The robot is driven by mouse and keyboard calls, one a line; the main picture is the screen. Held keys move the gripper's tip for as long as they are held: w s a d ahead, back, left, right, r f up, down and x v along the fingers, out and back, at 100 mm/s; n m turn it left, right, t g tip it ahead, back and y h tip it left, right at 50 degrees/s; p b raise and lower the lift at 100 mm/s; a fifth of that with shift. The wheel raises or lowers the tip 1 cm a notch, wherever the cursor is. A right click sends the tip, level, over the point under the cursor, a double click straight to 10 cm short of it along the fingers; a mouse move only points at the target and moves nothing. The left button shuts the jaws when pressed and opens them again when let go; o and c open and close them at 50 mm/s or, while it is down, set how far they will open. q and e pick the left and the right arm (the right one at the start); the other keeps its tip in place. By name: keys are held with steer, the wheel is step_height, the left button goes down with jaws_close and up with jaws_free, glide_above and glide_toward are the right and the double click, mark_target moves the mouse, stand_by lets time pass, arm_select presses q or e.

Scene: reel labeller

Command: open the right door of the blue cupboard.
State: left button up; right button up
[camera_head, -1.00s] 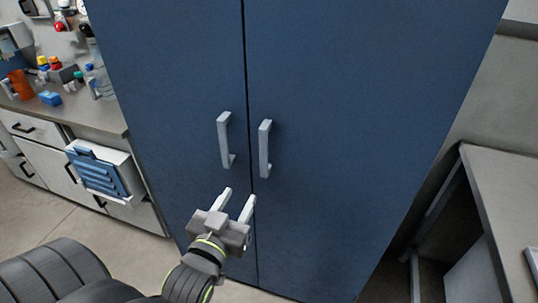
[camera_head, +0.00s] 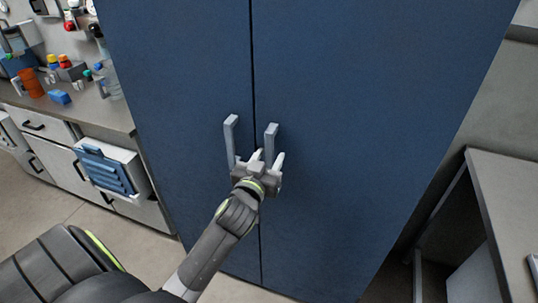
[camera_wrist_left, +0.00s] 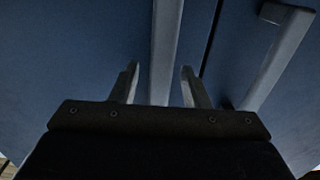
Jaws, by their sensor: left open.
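The blue cupboard (camera_head: 370,90) has two shut doors that meet at a narrow vertical seam. The right door (camera_head: 370,170) has a grey bar handle (camera_head: 271,135), and the left door (camera_head: 180,90) has a matching handle (camera_head: 230,135). My left gripper (camera_head: 268,158) is open at the right door's handle, whose lower part it hides in the head view. In the left wrist view, a handle (camera_wrist_left: 165,50) stands between the open fingers (camera_wrist_left: 159,80), with gaps visible beside it. The other handle (camera_wrist_left: 280,55) is at the right there. My right gripper is not in view.
A counter (camera_head: 95,112) with bottles and small containers stands left of the cupboard. A white box with a blue slatted front (camera_head: 103,172) sticks out below it. A grey table (camera_head: 500,190) stands at the right. Floor shows at the lower left.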

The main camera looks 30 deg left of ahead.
arm_select(q)
steer(key=shift+w, duration=0.3)
jaws_close()
steer(key=shift+s, duration=0.1)
